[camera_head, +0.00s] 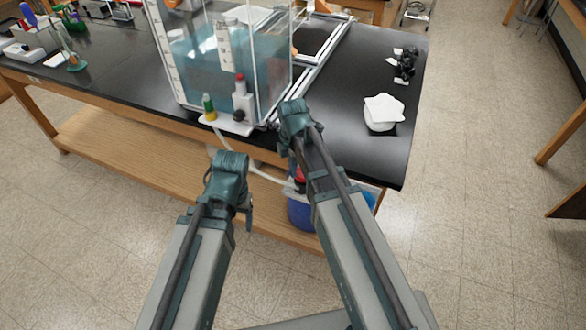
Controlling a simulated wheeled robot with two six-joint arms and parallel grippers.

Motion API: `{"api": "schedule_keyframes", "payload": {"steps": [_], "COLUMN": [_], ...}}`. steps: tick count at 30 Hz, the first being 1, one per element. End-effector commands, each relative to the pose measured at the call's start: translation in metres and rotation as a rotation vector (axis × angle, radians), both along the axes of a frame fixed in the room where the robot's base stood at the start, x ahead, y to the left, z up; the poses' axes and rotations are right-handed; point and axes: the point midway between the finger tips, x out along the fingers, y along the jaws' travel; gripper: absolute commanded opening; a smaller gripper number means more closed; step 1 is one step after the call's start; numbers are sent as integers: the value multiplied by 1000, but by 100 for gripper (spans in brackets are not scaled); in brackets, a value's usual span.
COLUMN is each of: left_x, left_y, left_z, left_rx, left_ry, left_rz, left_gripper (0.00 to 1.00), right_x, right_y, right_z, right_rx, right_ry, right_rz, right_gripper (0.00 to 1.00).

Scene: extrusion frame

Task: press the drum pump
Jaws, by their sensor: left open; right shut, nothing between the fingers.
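A blue drum (300,214) stands low beside the bench's front edge, partly hidden behind my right arm. A small red part (300,176) shows at its top, apparently the pump; most of it is hidden by the arm. A pale hose (255,170) runs from the drum's top up to the bench. My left gripper (247,217) is left of the drum, pointing down, apart from it, open and empty. My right gripper (284,150) is above and slightly left of the drum's top, shut with nothing in it. Whether it touches the pump cannot be seen.
A clear tank (185,85) of bluish liquid stands on the black bench (345,105). A white plate with green and red-capped fittings (232,125) sits at its front. A wooden lower shelf (130,145) runs under the bench. The floor at left is clear.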

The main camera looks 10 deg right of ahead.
Motion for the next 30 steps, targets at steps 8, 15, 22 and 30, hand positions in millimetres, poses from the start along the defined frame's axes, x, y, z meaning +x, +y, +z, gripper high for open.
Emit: {"api": "schedule_keyframes", "payload": {"steps": [8, 15, 22, 30], "left_x": [0, 0, 0, 0], "left_y": [0, 0, 0, 0], "left_z": [1, 8, 31, 72], "left_rx": [0, 0, 0, 0], "left_ry": [0, 0, 0, 0], "left_rz": [0, 0, 0, 0], "left_gripper": [72, 72, 72, 72], "right_x": [0, -1, -6, -6], "right_y": [-2, 3, 24, 28], "right_z": [1, 8, 31, 72], "right_rx": [-5, -4, -2, -1], "right_ry": [-1, -1, 0, 0], "right_rz": [-2, -3, -3, -7], "right_gripper": [0, 0, 0, 0]}}
